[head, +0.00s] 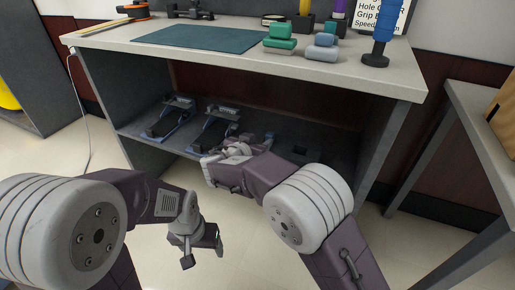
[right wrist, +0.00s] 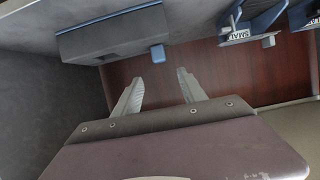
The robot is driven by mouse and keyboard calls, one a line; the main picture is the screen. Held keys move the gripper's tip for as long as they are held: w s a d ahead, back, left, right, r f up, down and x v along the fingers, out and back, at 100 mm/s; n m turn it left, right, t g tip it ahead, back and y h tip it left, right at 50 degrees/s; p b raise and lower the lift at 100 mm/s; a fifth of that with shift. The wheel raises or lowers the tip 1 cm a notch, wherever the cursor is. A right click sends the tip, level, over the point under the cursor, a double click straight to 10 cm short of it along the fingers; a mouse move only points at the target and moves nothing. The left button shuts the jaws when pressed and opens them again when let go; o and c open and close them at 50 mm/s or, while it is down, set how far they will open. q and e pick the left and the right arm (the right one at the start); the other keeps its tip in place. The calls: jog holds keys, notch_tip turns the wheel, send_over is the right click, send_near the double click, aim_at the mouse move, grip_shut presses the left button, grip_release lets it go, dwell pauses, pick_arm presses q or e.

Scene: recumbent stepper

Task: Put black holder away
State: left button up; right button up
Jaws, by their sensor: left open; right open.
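Two black pieces with blue frames, a left one (head: 168,119) and a right one (head: 215,128), sit on the lower shelf in the head view. A dark block with a blue edge (right wrist: 112,38) shows in the right wrist view; I cannot tell which thing is the black holder. My right gripper (right wrist: 159,76) is open and empty, fingers apart, short of the dark block. In the head view my right arm reaches to the shelf and largely hides its own fingertips. My left gripper (head: 203,250) is open and empty, low in front of the bench.
The lower shelf (head: 135,133) is under a grey bench top (head: 380,78). On top are a teal mat (head: 195,39), green dumbbells (head: 280,38), grey-blue dumbbells (head: 322,47) and a blue upright grip (head: 383,35). Blue pieces labelled SMALL (right wrist: 240,28) show in the right wrist view.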

jog(key=shift+s, duration=0.1)
jog(key=s+d+f+g, duration=0.1)
jog(key=d, duration=0.2)
jog(key=s+d+f+g, duration=0.1)
jog(key=d+f, duration=0.1)
jog(key=d, duration=0.1)
jog(key=s+d+f+n+g+h, duration=0.1)
jog(key=d+f+g, duration=0.1)
jog(key=d, duration=0.1)
jog(key=shift+s+d, duration=0.1)
jog(key=shift+d, duration=0.15)
jog(key=s+d+f+n+g+y, duration=0.2)
jog(key=s+d+f+g, duration=0.45)
jog(key=s+d, duration=0.5)
jog(key=s+d+f+g+y, duration=0.1)
jog(key=s+f+y, duration=0.1)
jog(key=s, duration=0.5)
jog(key=s+d+f+y, duration=0.1)
jog(key=s+f, duration=0.1)
jog(key=s, duration=0.5)
notch_tip(320, 180, up, 50)
jog(key=p, duration=5)
